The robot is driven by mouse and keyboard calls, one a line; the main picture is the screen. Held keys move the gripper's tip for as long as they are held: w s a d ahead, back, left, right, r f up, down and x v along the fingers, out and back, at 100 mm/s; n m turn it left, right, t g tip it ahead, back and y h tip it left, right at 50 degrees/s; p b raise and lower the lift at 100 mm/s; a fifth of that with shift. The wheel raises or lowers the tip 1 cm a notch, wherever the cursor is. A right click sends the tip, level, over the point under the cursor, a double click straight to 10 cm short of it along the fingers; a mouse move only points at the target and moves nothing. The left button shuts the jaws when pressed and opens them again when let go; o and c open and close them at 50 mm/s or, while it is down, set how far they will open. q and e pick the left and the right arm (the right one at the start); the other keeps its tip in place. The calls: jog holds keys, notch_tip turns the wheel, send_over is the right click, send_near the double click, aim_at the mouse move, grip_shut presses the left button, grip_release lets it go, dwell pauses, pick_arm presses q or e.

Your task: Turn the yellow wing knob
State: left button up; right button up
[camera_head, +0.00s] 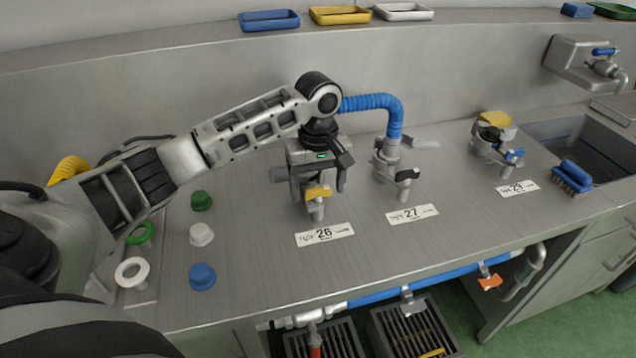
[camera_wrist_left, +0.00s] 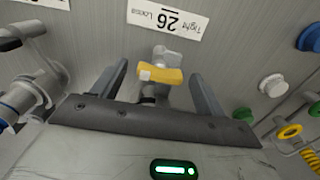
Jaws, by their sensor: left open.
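The yellow wing knob (camera_head: 318,192) sits on a grey valve fitting behind the label marked 26. It also shows in the left wrist view (camera_wrist_left: 160,74), with a grey stem or spout beyond it. My left gripper (camera_head: 320,180) is over this fitting, pointing down. In the left wrist view the gripper (camera_wrist_left: 158,78) is open, with one finger on each side of the knob and a visible gap on both sides. The gripper partly hides the fitting in the head view. My right gripper is not in view.
A fitting with a blue hose (camera_head: 375,103) stands close right, by label 27 (camera_head: 412,215). Another fitting (camera_head: 490,145) stands by label 29. Green (camera_head: 201,200), white (camera_head: 201,235) and blue (camera_head: 202,276) caps lie left on the counter. A sink (camera_head: 585,140) is far right.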

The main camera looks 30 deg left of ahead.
pick_arm(q)
jog(key=shift+c, duration=0.3)
jog(key=c, duration=0.9)
